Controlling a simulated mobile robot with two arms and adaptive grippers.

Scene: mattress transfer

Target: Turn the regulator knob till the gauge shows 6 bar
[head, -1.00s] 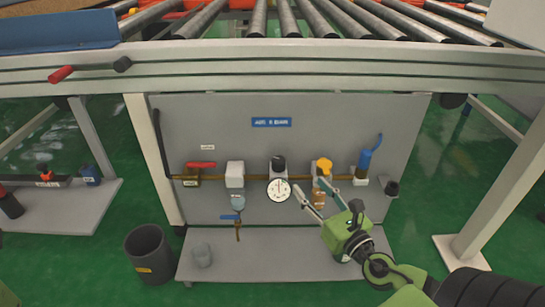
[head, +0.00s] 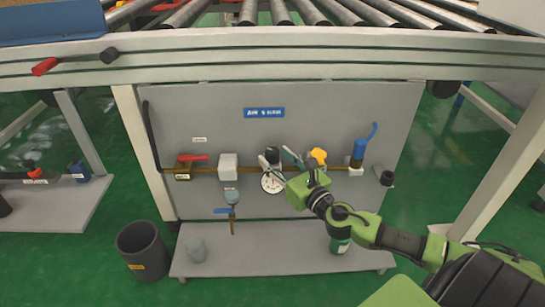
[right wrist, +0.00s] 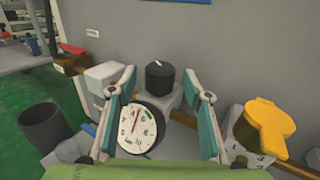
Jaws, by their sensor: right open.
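The regulator has a black round knob (head: 272,153) with a white mark on top; it also shows in the right wrist view (right wrist: 160,76). The round white gauge (head: 272,184) is just below it. In the right wrist view the gauge (right wrist: 141,127) shows a red needle pointing roughly upward; its numbers are too small to read surely. My right gripper (head: 277,158) is open and empty, in front of the regulator. In the right wrist view its fingers appear to either side of the knob, with no visible contact. My left gripper is not in view.
A white block (head: 228,167) and red-handled valve (head: 184,166) are left on the same pipe. The roller conveyor's beam (head: 300,58) runs above; a dark bin (head: 141,249) stands lower left.

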